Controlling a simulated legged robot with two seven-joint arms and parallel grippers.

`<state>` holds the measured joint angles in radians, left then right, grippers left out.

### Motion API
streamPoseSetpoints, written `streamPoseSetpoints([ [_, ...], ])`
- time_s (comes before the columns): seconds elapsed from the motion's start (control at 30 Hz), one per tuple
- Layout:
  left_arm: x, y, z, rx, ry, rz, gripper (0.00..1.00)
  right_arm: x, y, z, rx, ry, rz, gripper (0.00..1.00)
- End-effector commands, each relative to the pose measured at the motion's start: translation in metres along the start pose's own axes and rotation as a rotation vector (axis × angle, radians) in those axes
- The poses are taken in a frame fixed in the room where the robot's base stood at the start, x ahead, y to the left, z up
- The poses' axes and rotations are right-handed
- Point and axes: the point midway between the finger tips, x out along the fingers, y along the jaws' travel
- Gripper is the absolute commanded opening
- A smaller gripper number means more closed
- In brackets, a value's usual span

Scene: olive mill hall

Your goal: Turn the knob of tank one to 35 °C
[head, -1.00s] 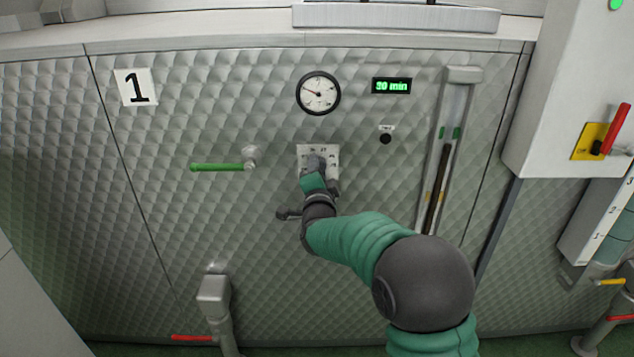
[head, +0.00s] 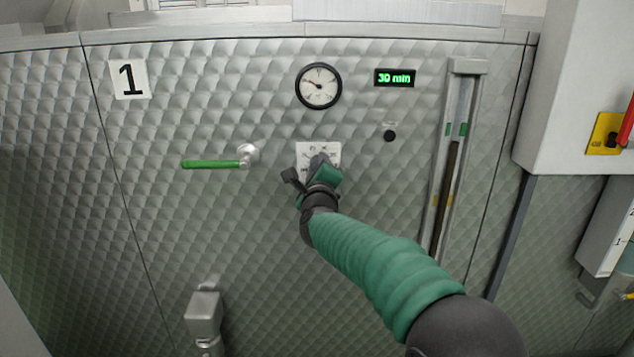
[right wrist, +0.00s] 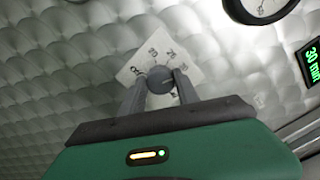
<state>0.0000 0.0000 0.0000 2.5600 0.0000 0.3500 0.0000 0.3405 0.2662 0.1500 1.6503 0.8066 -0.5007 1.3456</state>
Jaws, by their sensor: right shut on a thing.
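Tank one is a quilted metal front with a white "1" plate (head: 129,80). Its knob (right wrist: 160,80) is dark grey and round, on a white scale plate (head: 306,150) with numbers around it. My right gripper (right wrist: 160,92) is shut on the knob, one finger on each side, and the wrist is rolled. In the head view my right gripper (head: 318,168) covers most of the knob and the lower scale. The numbers are too small and tilted to read the setting surely. My left gripper is not in view.
A round dial gauge (head: 318,86) sits above the knob, with a green "30 min" display (head: 394,78) to its right. A green lever (head: 212,164) sticks out at left. A small black button (head: 390,136) and a sight tube (head: 452,150) are at right.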

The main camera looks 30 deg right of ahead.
Motion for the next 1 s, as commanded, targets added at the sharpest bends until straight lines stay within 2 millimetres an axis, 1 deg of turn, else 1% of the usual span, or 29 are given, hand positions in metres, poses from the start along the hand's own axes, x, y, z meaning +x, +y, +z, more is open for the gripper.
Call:
streamPoseSetpoints([
  [0.03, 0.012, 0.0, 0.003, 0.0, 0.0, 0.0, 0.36, 0.0, 0.011, -0.008, 0.044, 0.007, 0.011, 0.0],
  [0.4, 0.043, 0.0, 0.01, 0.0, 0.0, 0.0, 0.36, 0.001, 0.011, -0.007, 0.383, 0.01, 0.013, 0.0],
  [0.7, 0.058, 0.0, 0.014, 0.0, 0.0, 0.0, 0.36, 0.002, 0.01, -0.006, 0.582, 0.011, 0.013, 0.0],
  [1.0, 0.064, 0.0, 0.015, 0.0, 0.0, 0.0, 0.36, 0.002, 0.009, -0.004, 0.672, 0.011, 0.012, 0.0],
])
